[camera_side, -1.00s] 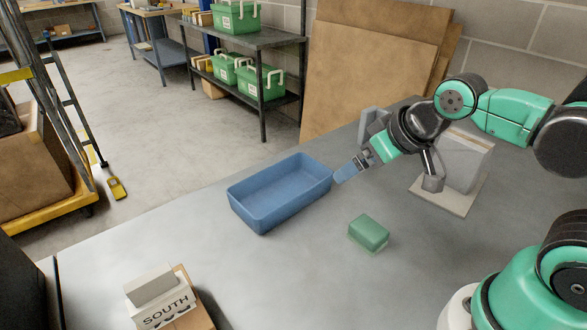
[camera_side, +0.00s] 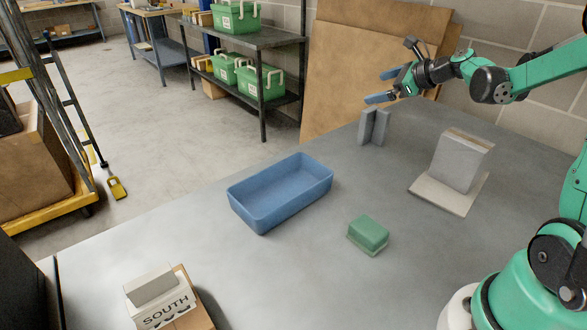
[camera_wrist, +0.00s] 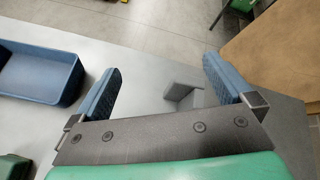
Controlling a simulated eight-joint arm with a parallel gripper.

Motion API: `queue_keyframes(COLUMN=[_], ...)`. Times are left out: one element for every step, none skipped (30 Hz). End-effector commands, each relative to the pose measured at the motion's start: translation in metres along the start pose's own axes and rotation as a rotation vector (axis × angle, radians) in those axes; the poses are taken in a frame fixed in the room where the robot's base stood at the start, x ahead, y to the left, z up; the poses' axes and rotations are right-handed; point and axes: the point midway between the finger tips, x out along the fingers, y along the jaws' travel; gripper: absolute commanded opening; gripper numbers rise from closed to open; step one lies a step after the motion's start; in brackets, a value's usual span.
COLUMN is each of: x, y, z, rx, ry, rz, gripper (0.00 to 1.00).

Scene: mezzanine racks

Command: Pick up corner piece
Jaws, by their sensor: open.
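The corner piece (camera_side: 374,127) is a small grey upright angle of two plates. It stands on the grey table near the far edge, by the leaning boards. My gripper (camera_side: 377,86) is open and empty, raised above the corner piece and apart from it. Its two blue fingers are spread. In the wrist view the corner piece (camera_wrist: 184,95) shows between and beyond the fingers of my gripper (camera_wrist: 163,82), nearer the right finger. Part of its lower side is hidden by the gripper body.
A blue tray (camera_side: 250,212) and a green block (camera_side: 368,232) sit mid-table. A grey block on a flat base (camera_side: 446,198) stands to the right. A white box marked SOUTH (camera_side: 165,307) is at the front left. Brown boards (camera_side: 350,60) lean behind the table.

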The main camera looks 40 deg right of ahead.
Motion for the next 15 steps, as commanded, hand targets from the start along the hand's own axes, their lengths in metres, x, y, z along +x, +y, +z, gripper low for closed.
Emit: queue_keyframes(x=[-0.001, -0.002, -0.003, -0.004, -0.004, -0.005, -0.005, -0.004, -0.002, 0.0, 0.003, 0.006, 0.009, 0.012, 0.016], y=[-0.018, -0.025, -0.034, -0.038, -0.042, -0.046, -0.047, -0.048, -0.047, -0.046, -0.044, -0.042, -0.04, -0.038, -0.035], z=[-0.012, -0.016, -0.022, -0.025, -0.028, -0.031, -0.033, -0.036, -0.04, -0.043, -0.047, -0.053, -0.057, -0.062, -0.068], rx=[0.125, 0.19, 0.264, 0.308, 0.344, 0.379, 0.397, 0.41, 0.419, 0.422, 0.422, 0.421, 0.42, 0.419, 0.419], ry=[-0.026, -0.043, -0.063, -0.075, -0.086, -0.096, -0.102, -0.106, -0.108, -0.109, -0.109, -0.109, -0.109, -0.108, -0.108], rz=[-0.034, -0.047, -0.062, -0.07, -0.077, -0.083, -0.086, -0.088, -0.089, -0.089, -0.089, -0.088, -0.088, -0.088, -0.088], gripper=[1.0, 1.0, 1.0, 1.0, 1.0, 1.0, 1.0, 1.0, 1.0, 1.0, 1.0, 1.0, 1.0, 1.0, 1.0])
